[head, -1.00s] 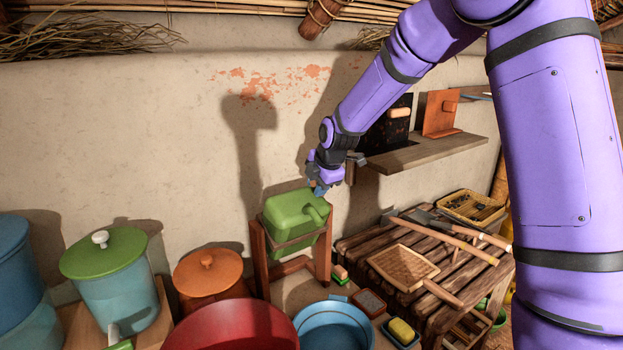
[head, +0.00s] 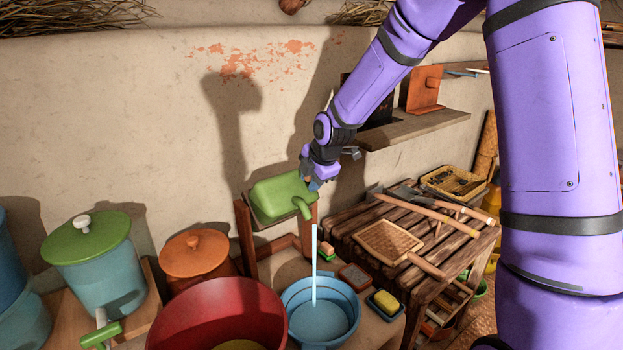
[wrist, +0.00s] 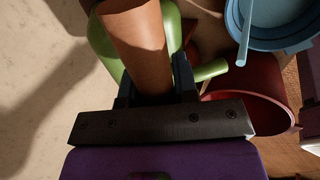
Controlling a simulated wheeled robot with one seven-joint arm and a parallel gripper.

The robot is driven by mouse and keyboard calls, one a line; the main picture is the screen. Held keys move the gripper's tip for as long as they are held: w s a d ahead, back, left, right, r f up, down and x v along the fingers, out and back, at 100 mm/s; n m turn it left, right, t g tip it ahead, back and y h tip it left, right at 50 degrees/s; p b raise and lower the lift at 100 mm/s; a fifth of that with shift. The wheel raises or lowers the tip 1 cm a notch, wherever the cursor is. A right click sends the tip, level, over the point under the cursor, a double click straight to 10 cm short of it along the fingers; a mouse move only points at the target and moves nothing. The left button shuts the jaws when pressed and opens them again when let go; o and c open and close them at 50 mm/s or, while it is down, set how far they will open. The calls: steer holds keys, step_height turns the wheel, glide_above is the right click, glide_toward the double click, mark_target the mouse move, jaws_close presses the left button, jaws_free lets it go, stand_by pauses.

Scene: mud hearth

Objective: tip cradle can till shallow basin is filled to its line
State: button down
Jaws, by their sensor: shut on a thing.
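The green cradle can (head: 280,198) is tilted in its wooden cradle (head: 246,240), with its spout pointing down to the right. A pale stream of water (head: 314,265) runs from the spout into the blue shallow basin (head: 293,325) below. The basin holds some water; its fill line cannot be made out. My gripper (head: 312,184) is at the top of the can. In the wrist view my gripper (wrist: 155,95) is shut on the can's brown handle (wrist: 136,42). The can (wrist: 105,45), stream (wrist: 244,45) and basin (wrist: 233,18) also show there.
A big red tub (head: 170,320) stands left of the basin. A yellow sponge in a dish (head: 384,303) and a small brush (head: 326,250) lie to its right. A slatted table (head: 345,222) with tools is at right. Lidded pots (head: 195,258) stand at left.

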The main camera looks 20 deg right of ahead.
steer(key=c, duration=0.9)
jaws_free()
steer(key=shift+r, duration=0.1)
steer(key=v, duration=1)
steer(key=shift+s+d+r, duration=0.1)
steer(key=shift+s+r, duration=0.05)
steer(key=shift+r, duration=0.1)
